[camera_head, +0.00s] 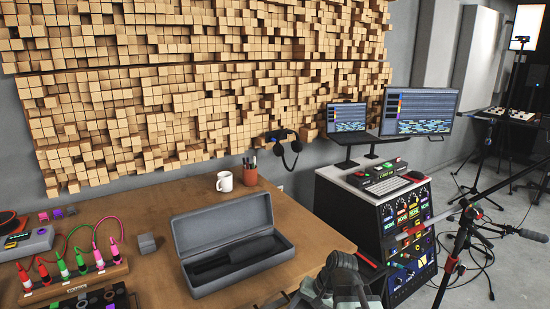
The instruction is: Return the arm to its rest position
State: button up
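My gripper (338,282), dark grey, shows at the bottom edge, right of centre, in front of the desk's right edge. Its lower part is cut off by the frame. I cannot make out whether its fingers are apart, and I see no object held in it. An open grey case (222,222) lies on the desk to the left of my gripper, with its lid raised at the back. A dark long object (236,258) lies inside the case. My gripper appears apart from the case.
The wooden desk (150,205) also holds a white mug (224,182), a pen cup (250,172) and a rack of colored plugs (75,285). An equipment rack (400,225) stands to the right, with a microphone stand (462,235) and floor cables beside it.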

jog(key=s+d+n+g+h+p, duration=0.1)
jog(key=s+d+n+g+h, duration=0.15)
jog(key=s+d+h, duration=0.4)
notch_tip(320, 180, up, 13)
jog(key=w+d+y+p, duration=0.1)
jog(key=y+p, duration=0.1)
jog(key=p, duration=1.2)
jog(key=shift+w+d+n+t, duration=0.25)
jog(key=shift+w+n+t, duration=0.1)
jog(key=shift+w+t, duration=0.1)
jog(key=shift+r, duration=0.1)
